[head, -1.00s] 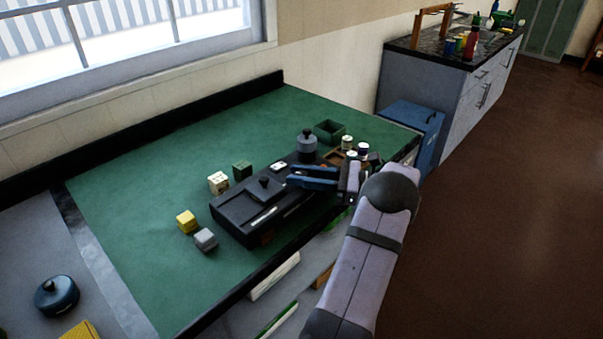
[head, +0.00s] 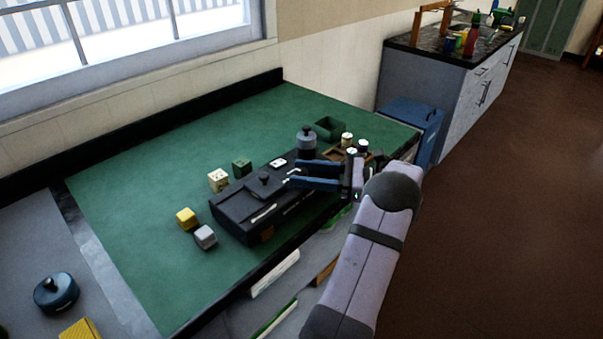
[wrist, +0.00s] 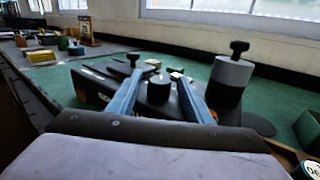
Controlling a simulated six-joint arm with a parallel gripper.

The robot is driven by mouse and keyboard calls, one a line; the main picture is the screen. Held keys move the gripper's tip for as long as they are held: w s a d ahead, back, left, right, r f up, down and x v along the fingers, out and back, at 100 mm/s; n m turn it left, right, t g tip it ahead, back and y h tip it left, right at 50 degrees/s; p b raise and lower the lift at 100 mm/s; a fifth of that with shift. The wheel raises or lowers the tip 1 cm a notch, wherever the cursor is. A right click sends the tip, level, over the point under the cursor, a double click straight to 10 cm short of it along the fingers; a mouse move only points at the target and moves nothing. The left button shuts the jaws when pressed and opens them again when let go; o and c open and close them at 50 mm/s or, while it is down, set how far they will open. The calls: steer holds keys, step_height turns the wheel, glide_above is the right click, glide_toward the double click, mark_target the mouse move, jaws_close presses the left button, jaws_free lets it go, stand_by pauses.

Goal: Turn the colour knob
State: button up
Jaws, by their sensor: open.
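A black box-shaped device (head: 248,212) lies on the green worktop, with a dark knob (head: 264,178) on its top. In the wrist view, a short dark round knob (wrist: 158,88) stands between my fingers, with a gap on both sides; I cannot tell whether it is the colour knob. In the head view my fingers largely hide it. My gripper (head: 292,173) is open over the right end of the device, its blue fingers pointing left. A grey cylinder with a dark T-shaped top (wrist: 231,74) stands right of the fingers; it also shows in the head view (head: 306,143).
Yellow (head: 186,218), grey (head: 205,236), white (head: 218,179) and green (head: 242,168) cubes stand around the device. A green open box (head: 328,127) and small white-topped jars (head: 347,140) stand behind my gripper.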

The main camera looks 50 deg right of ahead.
mark_target(307, 173)
steer(key=shift+b+v, duration=0.55)
steer(key=shift+v, duration=2.65)
step_height(307, 173, up, 9)
steer(key=s+a+m+t+h+p, duration=0.1)
steer(key=s+m+t+h+p, duration=0.15)
steer(key=p, duration=0.75)
steer(key=f+m+h, duration=0.1)
steer(key=f, duration=0.1)
steer(key=w+a+f+m+h, duration=0.1)
steer(key=f, duration=0.2)
steer(key=a+f+m+h, duration=0.1)
steer(key=f+h, duration=0.1)
steer(key=f, duration=0.1)
steer(key=shift+w, duration=0.25)
steer(key=shift+d+f+n, duration=0.1)
steer(key=shift+f+n, duration=0.2)
steer(key=shift+n, duration=0.15)
steer(key=shift+w+p, duration=0.15)
steer(key=shift+p, duration=0.15)
